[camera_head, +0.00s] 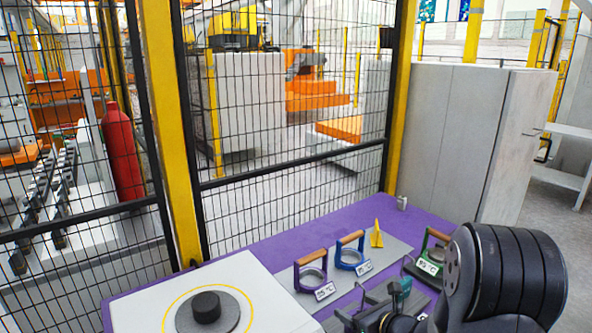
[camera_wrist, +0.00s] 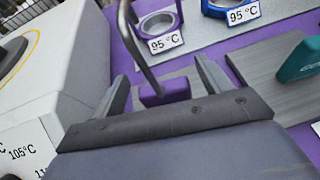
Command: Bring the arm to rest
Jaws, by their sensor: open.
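My gripper (camera_wrist: 162,82) is open, low over the table, its two grey fingers apart. A purple block (camera_wrist: 168,91) with a curved grey bar shows between the fingers in the wrist view; I cannot tell whether they touch it. In the head view my gripper (camera_head: 372,302) is at the lower right, partly hidden by my dark arm. A purple ring tool (camera_head: 311,271) with a wooden handle stands behind it, with a blue ring tool (camera_head: 350,252) to its right. A green ring tool (camera_head: 432,254) stands near my arm.
A white box (camera_head: 258,275) with a black disc (camera_head: 206,307) stands at the left of the purple table (camera_head: 255,231). A teal object (camera_wrist: 303,60) lies right of my gripper. A yellow pointed piece (camera_head: 377,236) and small metal cylinder (camera_head: 402,202) stand farther back, before the mesh fence (camera_head: 290,150).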

